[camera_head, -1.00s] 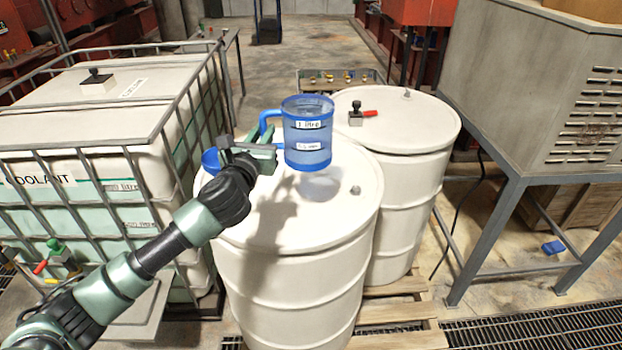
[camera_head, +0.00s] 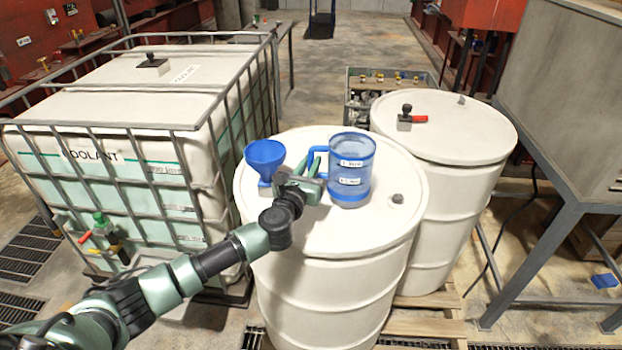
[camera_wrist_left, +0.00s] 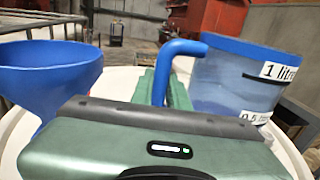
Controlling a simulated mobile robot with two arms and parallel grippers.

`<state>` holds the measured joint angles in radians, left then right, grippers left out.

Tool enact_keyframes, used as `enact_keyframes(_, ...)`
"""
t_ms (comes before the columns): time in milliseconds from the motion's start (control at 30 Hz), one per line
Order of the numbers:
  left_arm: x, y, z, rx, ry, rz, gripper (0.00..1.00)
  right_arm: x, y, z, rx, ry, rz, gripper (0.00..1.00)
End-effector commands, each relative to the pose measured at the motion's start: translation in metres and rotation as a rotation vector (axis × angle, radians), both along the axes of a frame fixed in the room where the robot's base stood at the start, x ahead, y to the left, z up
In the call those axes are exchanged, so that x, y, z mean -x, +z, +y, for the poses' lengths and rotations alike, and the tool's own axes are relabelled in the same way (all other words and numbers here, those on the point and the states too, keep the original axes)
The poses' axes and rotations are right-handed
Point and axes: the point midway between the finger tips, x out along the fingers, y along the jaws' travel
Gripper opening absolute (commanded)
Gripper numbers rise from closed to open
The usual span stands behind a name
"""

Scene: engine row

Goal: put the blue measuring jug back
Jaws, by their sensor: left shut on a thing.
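The blue measuring jug (camera_head: 351,168) is upright over the near white drum's lid (camera_head: 300,235), with its handle toward the left. It has white labels, one reading "1 litre", which also show on the jug in the left wrist view (camera_wrist_left: 235,85). My left gripper (camera_head: 312,172) is shut on the jug's handle. The handle passes between the fingers in the left wrist view (camera_wrist_left: 163,92). The jug's base appears at or very near the lid; I cannot tell whether it touches. My right gripper is not in view.
A blue funnel (camera_head: 265,158) stands on the same lid, just left of my gripper. A small cap (camera_head: 397,198) is right of the jug. A second drum (camera_head: 450,125) with a red-handled valve (camera_head: 412,118) stands behind right. The caged coolant tank (camera_head: 120,180) is at left.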

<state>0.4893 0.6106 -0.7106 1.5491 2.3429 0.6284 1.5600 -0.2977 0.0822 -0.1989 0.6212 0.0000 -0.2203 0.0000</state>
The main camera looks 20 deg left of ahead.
Motion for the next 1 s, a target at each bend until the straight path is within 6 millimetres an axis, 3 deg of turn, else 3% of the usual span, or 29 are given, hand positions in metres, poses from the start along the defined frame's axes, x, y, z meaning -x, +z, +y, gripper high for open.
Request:
enact_keyframes(333, 0.000, -0.042, 0.000, -0.001, 0.002, -0.001, 0.00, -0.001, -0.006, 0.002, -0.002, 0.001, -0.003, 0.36)
enact_keyframes(733, 0.000, -0.048, 0.000, 0.001, 0.001, -0.002, 0.00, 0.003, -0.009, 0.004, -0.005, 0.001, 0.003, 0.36)
enact_keyframes(767, 0.000, -0.048, 0.000, 0.000, 0.000, -0.001, 0.21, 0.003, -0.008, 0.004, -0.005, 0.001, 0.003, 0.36)
enact_keyframes(833, 0.000, -0.048, 0.000, 0.000, 0.000, -0.001, 0.37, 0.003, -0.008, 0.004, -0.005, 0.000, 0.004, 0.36)
enact_keyframes(1000, 0.000, -0.047, 0.000, 0.000, 0.000, -0.001, 0.37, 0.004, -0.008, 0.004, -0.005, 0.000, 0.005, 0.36)
